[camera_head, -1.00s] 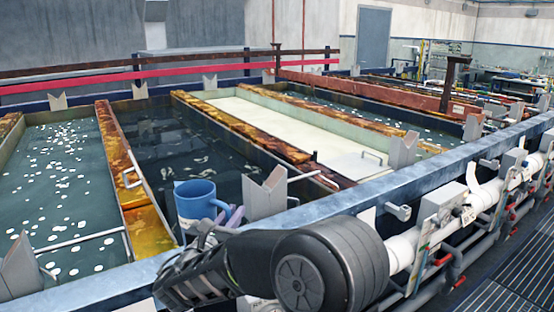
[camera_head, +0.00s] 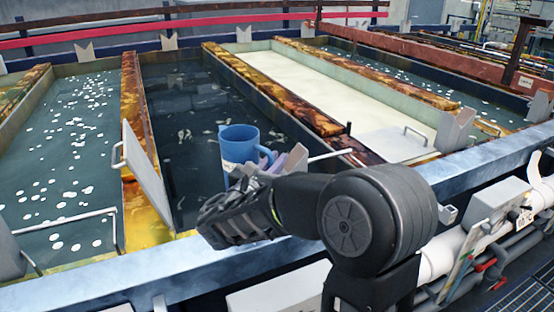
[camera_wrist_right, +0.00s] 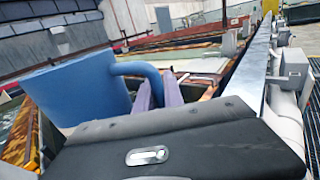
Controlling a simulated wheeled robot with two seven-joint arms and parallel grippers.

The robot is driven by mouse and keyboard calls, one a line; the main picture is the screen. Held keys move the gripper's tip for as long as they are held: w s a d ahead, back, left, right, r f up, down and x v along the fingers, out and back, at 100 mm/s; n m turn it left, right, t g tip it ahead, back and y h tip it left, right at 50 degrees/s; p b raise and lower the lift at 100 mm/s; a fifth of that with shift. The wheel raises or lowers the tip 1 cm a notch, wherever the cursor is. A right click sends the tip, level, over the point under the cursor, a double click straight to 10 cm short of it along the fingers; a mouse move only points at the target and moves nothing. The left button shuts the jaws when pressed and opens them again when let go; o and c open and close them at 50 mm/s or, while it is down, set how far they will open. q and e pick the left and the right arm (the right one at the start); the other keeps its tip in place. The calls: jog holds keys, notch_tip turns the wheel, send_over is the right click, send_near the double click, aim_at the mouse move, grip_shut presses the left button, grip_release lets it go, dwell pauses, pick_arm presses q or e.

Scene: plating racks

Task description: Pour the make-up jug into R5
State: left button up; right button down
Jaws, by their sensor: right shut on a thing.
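A blue jug (camera_head: 238,144) hangs upright over the near end of a dark-liquid tank (camera_head: 185,120). My right gripper (camera_head: 283,164) is shut on the jug's handle, on its right side. In the right wrist view, the jug (camera_wrist_right: 75,92) fills the left part and its curved handle (camera_wrist_right: 140,70) runs to the purple-grey fingers (camera_wrist_right: 160,96). The jug's inside is not visible. No readable label shows which tank is R5. My left gripper is not in view.
A tank with white floating pieces (camera_head: 70,150) lies left, behind a rusty divider (camera_head: 134,90). A cream-coloured tank (camera_head: 325,88) lies right. A tilted panel with a handle (camera_head: 143,170) stands at the divider. A blue-grey rail (camera_head: 90,285) runs along the front.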

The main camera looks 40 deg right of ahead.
aim_at(262, 149)
jog(key=shift+r, duration=0.1)
jog(key=shift+w+a+r+p, duration=0.1)
jog(key=shift+w+r+p, duration=0.2)
jog(key=shift+p, duration=0.55)
jog(key=w+n+p, duration=0.2)
jog(key=p, duration=0.1)
jog(key=w+r+n+p, duration=0.1)
jog(key=p, duration=0.1)
jog(key=shift+w+a, duration=0.2)
jog(key=shift+a, duration=0.15)
jog(key=n+p, duration=0.1)
jog(key=r+n+p, duration=0.1)
jog(key=p, duration=0.1)
jog(key=shift+s+r+y, duration=0.1)
jog(key=shift+s+y, duration=0.1)
jog(key=shift+y, duration=0.1)
